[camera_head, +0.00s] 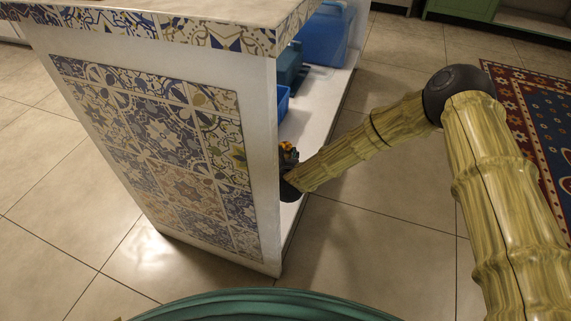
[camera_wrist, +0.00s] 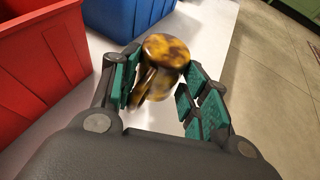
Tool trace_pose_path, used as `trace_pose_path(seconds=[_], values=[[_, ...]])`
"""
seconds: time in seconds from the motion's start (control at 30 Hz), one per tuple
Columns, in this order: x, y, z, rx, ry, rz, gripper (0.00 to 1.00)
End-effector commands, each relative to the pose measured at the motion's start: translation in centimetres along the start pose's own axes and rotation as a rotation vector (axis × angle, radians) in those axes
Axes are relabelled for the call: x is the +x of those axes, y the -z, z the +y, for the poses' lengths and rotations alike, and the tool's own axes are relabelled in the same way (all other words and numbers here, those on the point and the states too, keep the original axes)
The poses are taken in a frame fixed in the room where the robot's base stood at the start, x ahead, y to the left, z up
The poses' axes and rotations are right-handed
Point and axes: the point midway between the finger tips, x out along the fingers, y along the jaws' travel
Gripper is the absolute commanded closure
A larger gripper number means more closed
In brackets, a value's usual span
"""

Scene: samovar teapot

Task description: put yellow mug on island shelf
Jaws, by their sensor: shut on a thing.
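The yellow mug (camera_wrist: 166,52), mottled yellow and brown, is between the green-padded fingers of my gripper (camera_wrist: 162,72) in the wrist view. The gripper is shut on it. The white island shelf (camera_wrist: 212,24) lies beneath and beyond the mug. I cannot tell whether the mug touches the shelf or is held just above it. In the head view my arm reaches into the open side of the island, over the shelf (camera_head: 326,92). The island's end panel hides most of the gripper there, and the mug is not clearly seen.
A red bin (camera_wrist: 38,72) and a blue bin (camera_wrist: 128,14) stand on the shelf at left in the wrist view. A large blue container (camera_head: 326,36) stands farther along in the head view. The tiled end panel (camera_head: 165,150) is close to my gripper. Floor lies beyond the shelf edge.

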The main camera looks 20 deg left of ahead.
Motion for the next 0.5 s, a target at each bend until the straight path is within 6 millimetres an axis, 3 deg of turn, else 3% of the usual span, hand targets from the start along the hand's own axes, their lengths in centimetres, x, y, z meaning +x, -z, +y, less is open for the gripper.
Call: trace_pose_path(seconds=[0.33,0.5], values=[[1.5,3.4,-0.1,-0.002,0.0,-0.001,1.0],[1.6,3.4,-0.1,0.0,0.0,-0.001,1.0]])
